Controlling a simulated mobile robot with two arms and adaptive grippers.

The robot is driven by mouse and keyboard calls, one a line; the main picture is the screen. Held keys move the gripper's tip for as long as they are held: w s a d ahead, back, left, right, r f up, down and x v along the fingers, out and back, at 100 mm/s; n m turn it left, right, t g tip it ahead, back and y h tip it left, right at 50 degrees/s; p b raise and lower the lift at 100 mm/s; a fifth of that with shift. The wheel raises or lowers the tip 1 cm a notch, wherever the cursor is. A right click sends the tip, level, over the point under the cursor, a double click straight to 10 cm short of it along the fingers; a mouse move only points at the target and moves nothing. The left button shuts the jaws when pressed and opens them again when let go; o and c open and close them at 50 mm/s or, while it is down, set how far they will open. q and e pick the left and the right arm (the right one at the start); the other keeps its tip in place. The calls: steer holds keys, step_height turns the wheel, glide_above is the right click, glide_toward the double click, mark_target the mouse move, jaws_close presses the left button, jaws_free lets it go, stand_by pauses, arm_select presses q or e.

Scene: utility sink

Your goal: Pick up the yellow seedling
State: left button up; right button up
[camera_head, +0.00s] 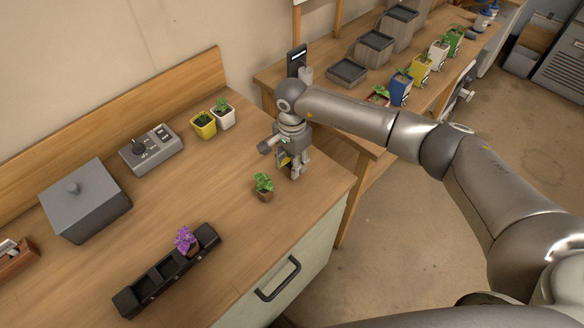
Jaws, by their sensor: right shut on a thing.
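My right gripper (290,170) is over the wooden counter, near its right end, pointing down. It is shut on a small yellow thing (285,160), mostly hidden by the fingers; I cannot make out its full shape. Another yellow pot with a green seedling (204,127) stands upright on the counter to the left, beside a white pot with a seedling (223,118). A brown pot with a green seedling (264,189) stands just in front of and left of the gripper. My left gripper is not in view.
A black tray (150,298) with compartments holds a purple plant (185,240) at its right part. A grey lidded box (86,205) and a control box (151,150) stand at the left. A second table (357,100) carries several potted seedlings and grey trays. The counter's middle is clear.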

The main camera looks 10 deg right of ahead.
steer(key=shift+c, duration=0.9)
steer(key=shift+r, duration=0.1)
